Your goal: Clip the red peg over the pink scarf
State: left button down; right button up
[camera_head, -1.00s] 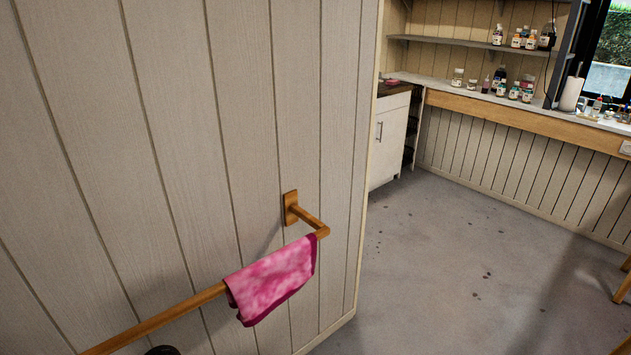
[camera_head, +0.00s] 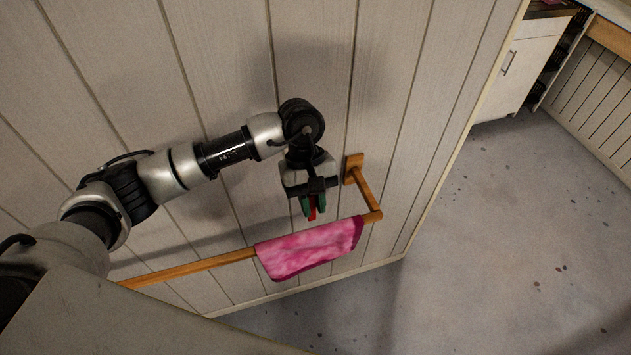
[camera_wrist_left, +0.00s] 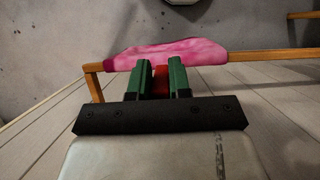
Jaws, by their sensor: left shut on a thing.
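The pink scarf (camera_head: 308,250) hangs folded over the wooden rail (camera_head: 190,268), near the rail's right end. It also shows in the left wrist view (camera_wrist_left: 185,52), ahead of the fingers. My left gripper (camera_head: 312,208) points down above the scarf, with a gap that I cannot judge exactly. Its green fingers (camera_wrist_left: 161,80) are shut on the red peg (camera_wrist_left: 161,82), which shows as a narrow red strip between them. Much of the peg is hidden by the fingers. My right gripper is in neither current view.
The rail stands off a panelled wall (camera_head: 210,80) on a wooden bracket (camera_head: 354,168). Grey floor (camera_head: 500,250) lies open to the right. A white cabinet (camera_head: 520,65) stands at the upper right.

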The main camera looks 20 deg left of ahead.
pick_arm(q)
jog(key=shift+s+d+f, duration=0.1)
jog(key=shift+s+f, duration=0.05)
jog(key=shift+f, duration=0.15)
jog(key=shift+f+b, duration=0.35)
jog(key=shift+f, duration=0.1)
jog(key=b, duration=0.1)
send_over(313, 236)
jog(key=s, duration=0.1)
jog(key=shift+f, duration=2.05)
jog(key=f+b, duration=0.2)
jog(key=f, duration=0.1)
jog(key=f+b, duration=0.3)
jog(key=shift+s+d+f, duration=0.2)
jog(key=shift+f, duration=0.15)
pick_arm(e)
notch_tip(313, 236, down, 7)
jog(key=shift+w+d, duration=0.15)
jog(key=shift+d, duration=0.25)
pick_arm(q)
jog(key=shift+b, duration=0.3)
pick_arm(e)
jog(key=shift+d+f, duration=0.1)
jog(key=shift+f, duration=0.05)
pick_arm(q)
jog(key=shift+f+b, duration=0.3)
jog(key=shift+b, duration=0.35)
pick_arm(e)
jog(key=shift+f, duration=0.65)
